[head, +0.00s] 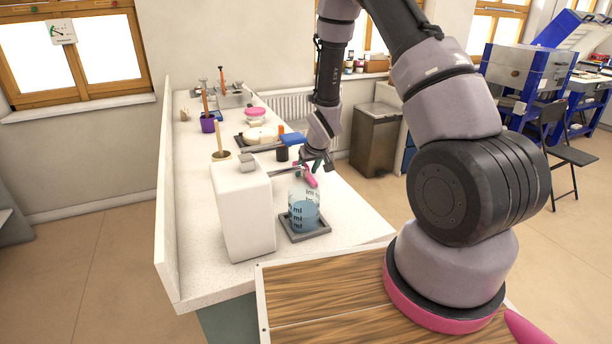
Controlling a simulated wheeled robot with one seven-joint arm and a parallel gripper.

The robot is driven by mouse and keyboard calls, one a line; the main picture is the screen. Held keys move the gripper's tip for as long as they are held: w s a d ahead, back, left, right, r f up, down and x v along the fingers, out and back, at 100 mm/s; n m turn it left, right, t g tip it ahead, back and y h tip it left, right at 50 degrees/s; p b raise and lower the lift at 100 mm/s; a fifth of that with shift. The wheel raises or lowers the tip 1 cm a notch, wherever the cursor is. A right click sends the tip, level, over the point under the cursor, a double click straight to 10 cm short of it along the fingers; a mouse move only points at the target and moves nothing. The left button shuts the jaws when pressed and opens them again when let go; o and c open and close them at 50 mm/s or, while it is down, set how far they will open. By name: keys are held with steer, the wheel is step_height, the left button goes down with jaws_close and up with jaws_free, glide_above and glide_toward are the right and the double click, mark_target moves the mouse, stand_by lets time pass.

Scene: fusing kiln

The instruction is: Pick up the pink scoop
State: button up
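The finger gap is too small to make out. Another pink item (256,111), low and rounded, sits farther back on the counter.
The beaker stands on a grey tray (318,234). A tall white container (243,212) stands close on its left. The counter's front right is clear.

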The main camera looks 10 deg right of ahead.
jaws_close()
steer(key=shift+r, duration=0.15)
step_height(320, 180, up, 10)
stand_by(0.4)
stand_by(0.4)
